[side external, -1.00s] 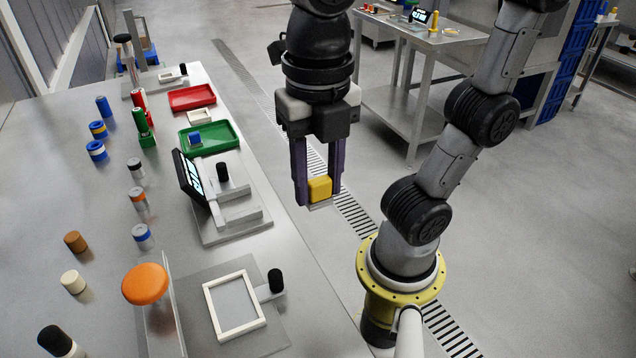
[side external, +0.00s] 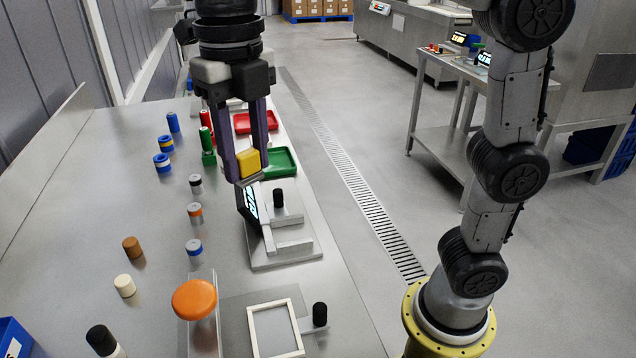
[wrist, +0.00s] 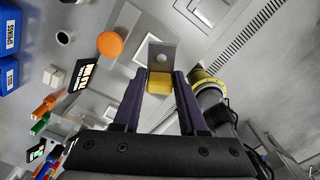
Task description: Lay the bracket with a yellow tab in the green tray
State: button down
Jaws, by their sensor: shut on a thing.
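My gripper (side external: 249,174) is shut on the yellow tab (side external: 249,163) of a bracket and holds it in the air above the table. In the wrist view the yellow tab (wrist: 160,84) sits between the fingertips, and the bracket's grey plate (wrist: 161,55) with a round pale mark extends beyond them. The green tray (side external: 288,174) is on the table, behind and slightly right of the gripper in the side view. The gripper and bracket hide its left part.
A tilted black display (side external: 248,203) and a grey fixture with a black knob (side external: 278,198) stand below and in front of the gripper. A red tray (side external: 243,123) lies behind. Green and red posts (side external: 208,143) stand left of the trays. An orange disc (side external: 194,299) stands nearer.

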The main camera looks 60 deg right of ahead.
jog(key=w+d+f+m, duration=0.1)
jog(key=w+d+f, duration=0.2)
jog(key=w+d, duration=0.65)
jog(key=w+d+f+m, duration=0.1)
jog(key=w+d+f, duration=0.45)
jog(key=w, duration=0.75)
jog(key=d+f+m, duration=0.1)
jog(key=d+f, duration=0.2)
jog(key=d, duration=0.5)
jog(key=w+d+f+m, duration=0.1)
jog(key=d+f, duration=0.3)
jog(key=d, duration=0.4)
jog(key=d+f+m, duration=0.1)
jog(key=d+f, duration=0.2)
jog(key=d, duration=0.5)
jog(key=shift+w+d+f+m, duration=0.15)
jog(key=shift+f+m, duration=0.2)
jog(key=shift+m, duration=0.05)
jog(key=shift+f, duration=3.35)
jog(key=shift+f, duration=0.5)
